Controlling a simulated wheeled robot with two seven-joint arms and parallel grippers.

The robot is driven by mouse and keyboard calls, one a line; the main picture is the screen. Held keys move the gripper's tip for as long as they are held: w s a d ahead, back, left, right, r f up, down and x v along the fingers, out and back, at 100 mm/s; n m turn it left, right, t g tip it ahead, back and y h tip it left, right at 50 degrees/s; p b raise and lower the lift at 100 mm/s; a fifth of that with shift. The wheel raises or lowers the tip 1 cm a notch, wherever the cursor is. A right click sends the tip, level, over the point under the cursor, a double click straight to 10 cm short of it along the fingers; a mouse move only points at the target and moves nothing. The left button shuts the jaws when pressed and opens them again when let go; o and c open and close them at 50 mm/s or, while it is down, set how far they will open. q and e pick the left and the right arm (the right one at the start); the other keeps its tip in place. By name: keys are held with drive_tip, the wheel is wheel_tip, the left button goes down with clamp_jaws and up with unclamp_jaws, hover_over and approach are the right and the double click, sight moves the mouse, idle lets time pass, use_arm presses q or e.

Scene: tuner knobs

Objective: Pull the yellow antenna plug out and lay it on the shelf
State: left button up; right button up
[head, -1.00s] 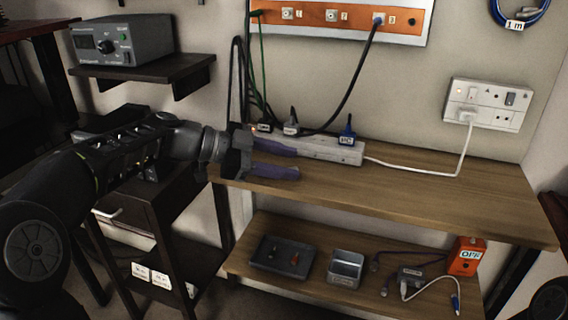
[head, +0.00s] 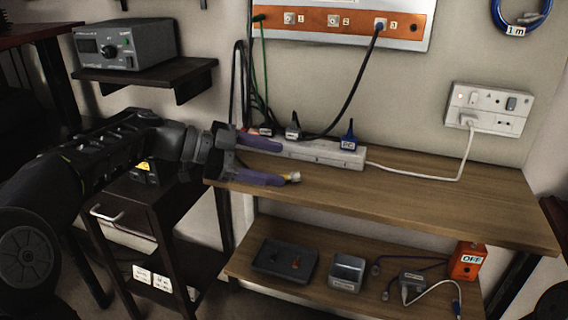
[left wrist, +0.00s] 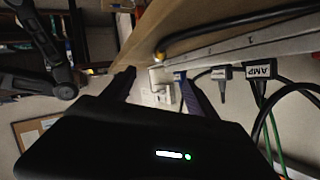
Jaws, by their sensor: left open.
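The yellow antenna plug (head: 293,177), small with a whitish end, lies on the wooden shelf (head: 400,195) just right of the lower fingertip. In the left wrist view a dark cable with a yellowish end (left wrist: 161,54) lies along the shelf; I cannot tell whether it is the plug's. My left gripper (head: 284,166) is open at the shelf's left end, its purple fingers spread and nothing seen between them. The fingers also show in the left wrist view (left wrist: 160,88). My right gripper is not in view.
Behind the fingers is a white power strip (head: 320,153) with several labelled plugs. An orange socket panel (head: 345,20) is on the wall above. A lower shelf (head: 330,292) holds a tray, a metal box and an orange box. The upper shelf's right half is clear.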

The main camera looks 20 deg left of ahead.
use_arm(q)
drive_tip(key=v, duration=0.4)
idle(0.8)
